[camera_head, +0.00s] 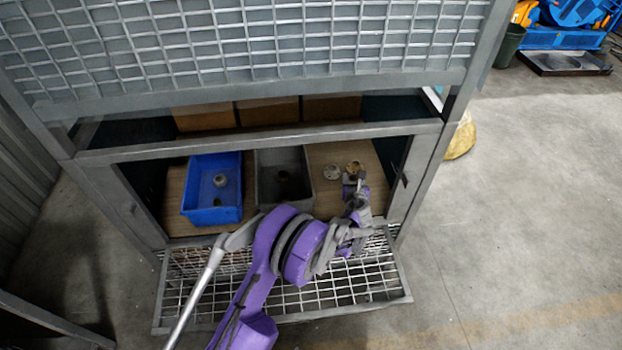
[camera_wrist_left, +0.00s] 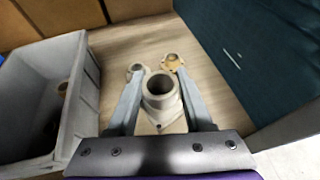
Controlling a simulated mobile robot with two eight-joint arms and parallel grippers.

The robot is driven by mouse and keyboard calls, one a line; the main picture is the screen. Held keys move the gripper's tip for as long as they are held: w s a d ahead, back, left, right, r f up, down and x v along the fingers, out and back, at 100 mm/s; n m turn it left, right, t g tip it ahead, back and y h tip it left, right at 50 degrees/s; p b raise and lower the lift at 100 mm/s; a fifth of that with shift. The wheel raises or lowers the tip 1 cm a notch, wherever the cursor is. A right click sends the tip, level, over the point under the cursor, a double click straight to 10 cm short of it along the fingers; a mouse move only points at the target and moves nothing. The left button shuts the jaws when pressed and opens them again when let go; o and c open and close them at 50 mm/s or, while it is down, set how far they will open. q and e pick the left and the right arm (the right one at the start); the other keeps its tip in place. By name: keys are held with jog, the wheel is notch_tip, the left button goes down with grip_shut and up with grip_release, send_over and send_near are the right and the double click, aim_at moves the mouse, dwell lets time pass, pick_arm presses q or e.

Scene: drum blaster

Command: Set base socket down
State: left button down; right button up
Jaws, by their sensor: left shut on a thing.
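The base socket (camera_wrist_left: 160,103) is a grey-beige metal ring with a hollow bore on a wider flat flange. In the left wrist view it stands upright between the two grey fingers of my left gripper (camera_wrist_left: 157,92), which is shut on it. In the head view my left gripper (camera_head: 354,182) is inside the cabinet, over the right part of the wooden shelf (camera_head: 322,205). The socket is mostly hidden there by the gripper. I cannot tell whether its underside touches the shelf. My right gripper is not in view.
A grey bin (camera_head: 284,192) stands left of the gripper, and a blue bin (camera_head: 213,205) farther left; both hold parts. Two small round parts, one pale (camera_head: 331,171) and one brownish (camera_head: 354,165), lie behind the gripper. A cabinet post (camera_head: 415,175) is on the right.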

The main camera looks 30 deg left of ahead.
pick_arm(q)
notch_tip(320, 180, down, 10)
jog(key=shift+r+b, duration=0.15)
jog(key=shift+b, duration=0.75)
jog(key=shift+f, duration=0.2)
jog(key=shift+c, duration=1.5)
grip_release()
jog(key=shift+r, duration=0.15)
